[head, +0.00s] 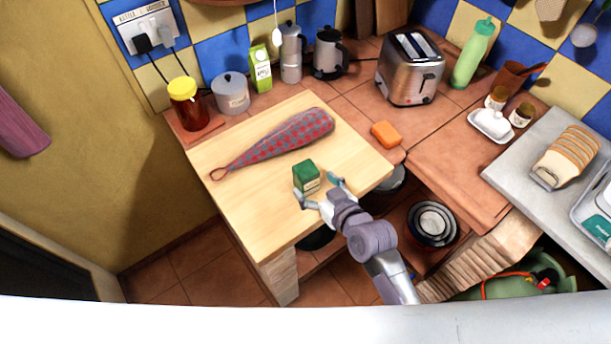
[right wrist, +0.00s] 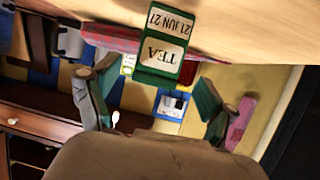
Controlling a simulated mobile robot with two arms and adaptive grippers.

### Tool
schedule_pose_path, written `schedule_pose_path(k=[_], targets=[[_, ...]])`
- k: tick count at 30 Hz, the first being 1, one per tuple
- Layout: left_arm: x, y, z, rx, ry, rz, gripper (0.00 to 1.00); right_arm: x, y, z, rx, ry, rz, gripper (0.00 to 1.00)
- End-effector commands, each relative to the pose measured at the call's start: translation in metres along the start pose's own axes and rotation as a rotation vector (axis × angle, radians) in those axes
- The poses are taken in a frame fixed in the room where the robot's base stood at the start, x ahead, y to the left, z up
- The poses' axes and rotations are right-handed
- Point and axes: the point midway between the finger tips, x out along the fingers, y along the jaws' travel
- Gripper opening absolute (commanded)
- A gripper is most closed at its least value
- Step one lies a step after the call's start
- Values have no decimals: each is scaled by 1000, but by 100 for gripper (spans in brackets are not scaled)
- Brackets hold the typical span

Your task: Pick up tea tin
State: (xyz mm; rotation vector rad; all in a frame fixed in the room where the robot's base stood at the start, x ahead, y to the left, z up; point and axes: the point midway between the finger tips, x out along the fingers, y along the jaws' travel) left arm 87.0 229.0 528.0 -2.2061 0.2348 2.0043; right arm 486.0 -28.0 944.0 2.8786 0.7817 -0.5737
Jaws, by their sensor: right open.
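The tea tin (head: 307,177) is a small green box standing on the light wooden board near its front right. In the right wrist view the tea tin (right wrist: 161,44) shows upside down, with white labels reading "TEA" and "21 JUN 27". My right gripper (head: 318,188) is open at the near side of the tin. In the right wrist view the fingers of my right gripper (right wrist: 155,95) are spread wide, with the tin ahead between them and nothing held. Whether a finger touches the tin cannot be told. My left gripper is not in view.
A red checked bag-like cloth (head: 285,138) lies behind the tin on the wooden board (head: 228,150). An orange sponge (head: 386,134) lies right of the board. A jar with yellow lid (head: 188,104), a grey pot (head: 231,94) and a toaster (head: 411,70) stand behind.

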Motion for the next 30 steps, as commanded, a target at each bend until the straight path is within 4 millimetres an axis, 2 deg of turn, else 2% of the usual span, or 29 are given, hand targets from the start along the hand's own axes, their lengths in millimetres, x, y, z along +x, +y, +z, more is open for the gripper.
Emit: schedule_pose_path(k=[6,15,23,26,30], targets=[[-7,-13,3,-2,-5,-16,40,16,1,-2,2,0,0,84],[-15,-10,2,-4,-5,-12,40,53,2,0,1,0,0,84],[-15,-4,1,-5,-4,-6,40,56,2,1,0,1,1,84],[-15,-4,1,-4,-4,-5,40,56,2,1,0,0,1,71],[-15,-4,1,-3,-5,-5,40,56,2,1,0,0,1,48]])
